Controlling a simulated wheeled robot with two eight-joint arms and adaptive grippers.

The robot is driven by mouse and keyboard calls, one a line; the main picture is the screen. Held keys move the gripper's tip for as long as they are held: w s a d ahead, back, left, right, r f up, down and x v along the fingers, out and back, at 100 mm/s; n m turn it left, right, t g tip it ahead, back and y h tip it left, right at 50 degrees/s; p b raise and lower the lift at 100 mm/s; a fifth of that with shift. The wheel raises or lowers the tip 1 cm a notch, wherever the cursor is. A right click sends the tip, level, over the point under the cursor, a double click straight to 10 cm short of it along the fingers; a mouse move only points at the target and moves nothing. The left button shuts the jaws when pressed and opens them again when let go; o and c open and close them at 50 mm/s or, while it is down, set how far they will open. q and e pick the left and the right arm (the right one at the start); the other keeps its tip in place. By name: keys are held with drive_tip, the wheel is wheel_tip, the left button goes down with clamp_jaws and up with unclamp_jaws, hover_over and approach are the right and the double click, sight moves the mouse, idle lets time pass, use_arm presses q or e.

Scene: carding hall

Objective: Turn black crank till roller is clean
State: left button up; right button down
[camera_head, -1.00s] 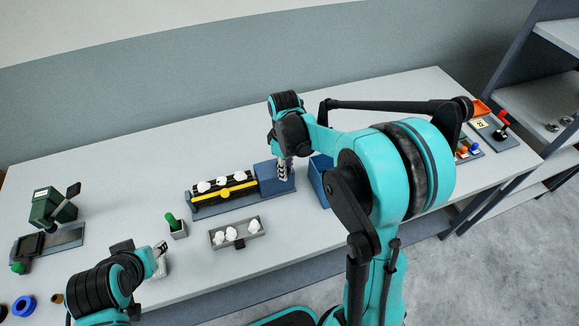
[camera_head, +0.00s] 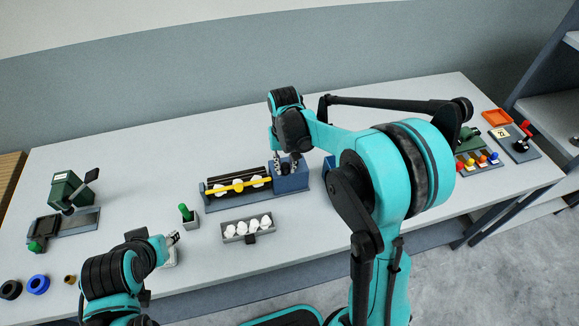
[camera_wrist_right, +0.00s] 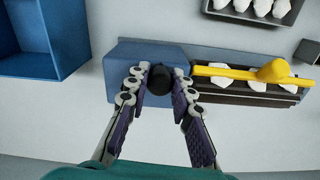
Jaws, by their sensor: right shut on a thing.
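The black crank knob (camera_wrist_right: 160,80) stands on the blue block (camera_wrist_right: 128,52) of the roller unit. My right gripper (camera_wrist_right: 160,88) is shut on this knob, one finger on each side. In the head view the right gripper (camera_head: 287,164) is over the blue block, and the crank is largely hidden. The dark roller (camera_head: 238,178) carries white tufts along its length, beside the yellow bar (camera_head: 238,188); tufts also show in the wrist view. The grey tray (camera_head: 248,238) in front holds several white tufts. My left gripper (camera_head: 174,238) is low at left, away from the unit; its opening is unclear.
A blue bin (camera_wrist_right: 42,40) is beside the unit. A green-handled tool (camera_head: 187,214) stands left of the tray. A green machine (camera_head: 69,190) and rings (camera_head: 38,284) are at far left. A red-lever box (camera_head: 520,142) and orange tray (camera_head: 496,118) are at far right.

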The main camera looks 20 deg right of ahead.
drive_tip(key=m, duration=0.1)
drive_tip(key=w+m, duration=0.1)
drive_tip(key=m, duration=0.1)
drive_tip(key=shift+w+a+m, duration=0.25)
drive_tip(key=shift+a+m, duration=0.05)
drive_tip(key=shift+a, duration=0.1)
drive_tip(key=shift+w+a+m, duration=0.1)
drive_tip(key=shift+w+m, duration=0.3)
drive_tip(key=shift+m, duration=0.55)
drive_tip(key=shift+w+m, duration=0.4)
drive_tip(key=shift+m, duration=0.55)
drive_tip(key=c, duration=1.3)
unclamp_jaws()
drive_tip(key=shift+w, duration=0.1)
drive_tip(key=shift+r, duration=0.15)
wheel_tip(320, 180, up, 12)
